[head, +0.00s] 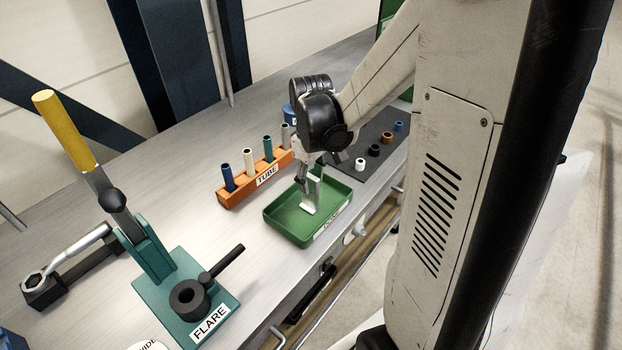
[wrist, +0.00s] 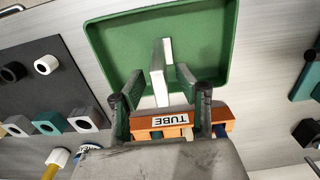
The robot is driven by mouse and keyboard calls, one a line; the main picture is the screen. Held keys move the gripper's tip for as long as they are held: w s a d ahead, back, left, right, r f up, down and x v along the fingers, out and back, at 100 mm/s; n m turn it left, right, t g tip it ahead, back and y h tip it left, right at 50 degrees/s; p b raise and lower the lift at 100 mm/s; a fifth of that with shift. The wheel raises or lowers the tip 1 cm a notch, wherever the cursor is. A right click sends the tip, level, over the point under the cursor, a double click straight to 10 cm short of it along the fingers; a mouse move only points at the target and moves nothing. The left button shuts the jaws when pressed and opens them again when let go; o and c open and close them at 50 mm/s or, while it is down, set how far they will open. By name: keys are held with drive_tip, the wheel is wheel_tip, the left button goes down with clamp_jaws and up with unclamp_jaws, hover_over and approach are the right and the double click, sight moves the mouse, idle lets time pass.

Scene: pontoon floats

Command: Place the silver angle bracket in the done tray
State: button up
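The silver angle bracket (head: 309,207) is in the green tray (head: 281,222), one leg on or close to the tray floor and the other standing up. The tray's front label is too small to read. In the wrist view the bracket (wrist: 158,82) shows pale against the green tray (wrist: 110,40). My gripper (head: 309,182) is low over the tray. In the wrist view its fingers (wrist: 157,88) stand on either side of the bracket's upright leg, with a narrow gap on each side. The gripper looks open; the arm hides part of the tray's far side.
An orange rack (head: 234,196) labelled TUBE, holding several tubes, stands just behind the tray. A dark mat (head: 376,146) with small rings lies to the right. A teal FLARE tool (head: 170,290) with a yellow lever is front left. Bare bench lies between it and the tray.

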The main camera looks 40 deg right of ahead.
wheel_tip(320, 180, up, 11)
drive_tip(key=shift+f+p, duration=0.1)
drive_tip(key=shift+p, duration=0.25)
drive_tip(key=s+a+r+m+t, duration=0.1)
drive_tip(key=s+a+r+t, duration=0.1)
drive_tip(key=s+a, duration=0.3)
drive_tip(key=s+a+r+m+t, duration=0.2)
drive_tip(key=s+a+t, duration=0.3)
drive_tip(key=a, duration=0.4)
drive_tip(key=shift+s+a+r, duration=0.15)
drive_tip(key=shift+s+r, duration=0.1)
drive_tip(key=shift+r, duration=0.35)
wheel_tip(320, 180, down, 4)
drive_tip(key=b, duration=0.4)
drive_tip(key=shift+f, duration=0.15)
